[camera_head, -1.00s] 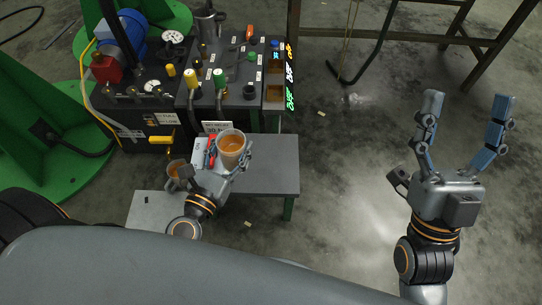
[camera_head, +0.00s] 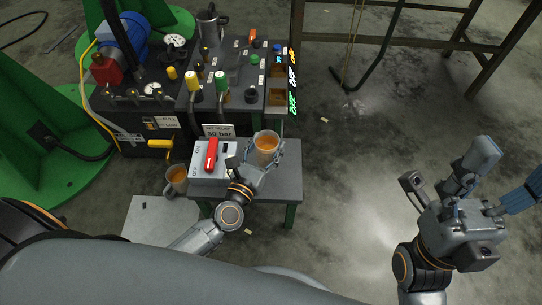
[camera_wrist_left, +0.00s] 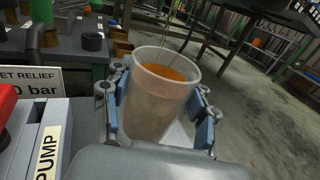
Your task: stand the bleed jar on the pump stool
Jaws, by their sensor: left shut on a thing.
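The bleed jar (camera_head: 266,146), a clear cup with orange liquid, is in my left gripper (camera_head: 262,158). The left wrist view shows the fingers shut around the jar (camera_wrist_left: 158,95), one on each side, with the jar nearly upright. In the head view it is over the right part of the grey pump stool (camera_head: 288,182), right of the switch box. The jar's base is hidden, so I cannot tell whether it touches the stool. My right gripper (camera_head: 500,180) is open and empty at the right, over the floor.
A switch box (camera_head: 205,178) with a red lever stands on the stool's left part. A mug (camera_head: 177,179) with orange liquid is left of the stool, above a pale plate (camera_head: 155,222). The bench with valves and knobs (camera_head: 222,85) stands behind.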

